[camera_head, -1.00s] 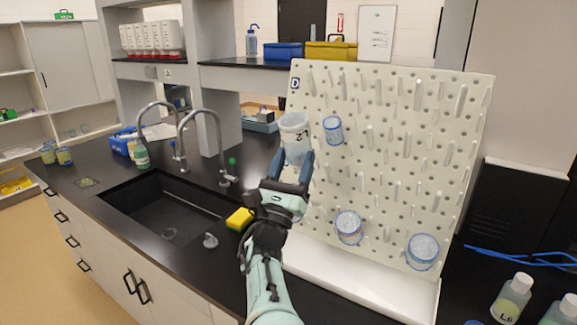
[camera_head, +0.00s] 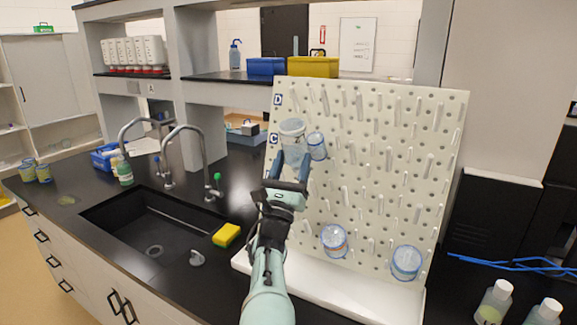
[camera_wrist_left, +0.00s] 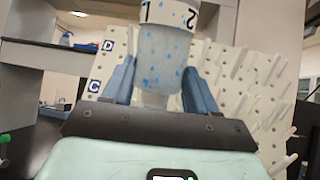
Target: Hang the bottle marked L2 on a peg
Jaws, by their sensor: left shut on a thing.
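My left gripper (camera_head: 289,172) is shut on a translucent bottle (camera_head: 291,143) with a white label band, held in front of the upper left part of the white pegboard (camera_head: 368,88). In the left wrist view the bottle (camera_wrist_left: 160,60) stands between the two blue fingers (camera_wrist_left: 158,85), neck down, with blue spots on its wall. Its label marking is upside down and partly cut off, with a 2 readable. I cannot tell whether a peg is inside the bottle. My right gripper is not in view.
A blue-rimmed vessel (camera_head: 316,146) hangs close to the right of the held bottle. Two more hang lower, one near the middle (camera_head: 334,240) and one at right (camera_head: 406,262). Bare pegs fill the board's middle and right. A sink (camera_head: 150,232) and yellow sponge (camera_head: 227,235) lie left.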

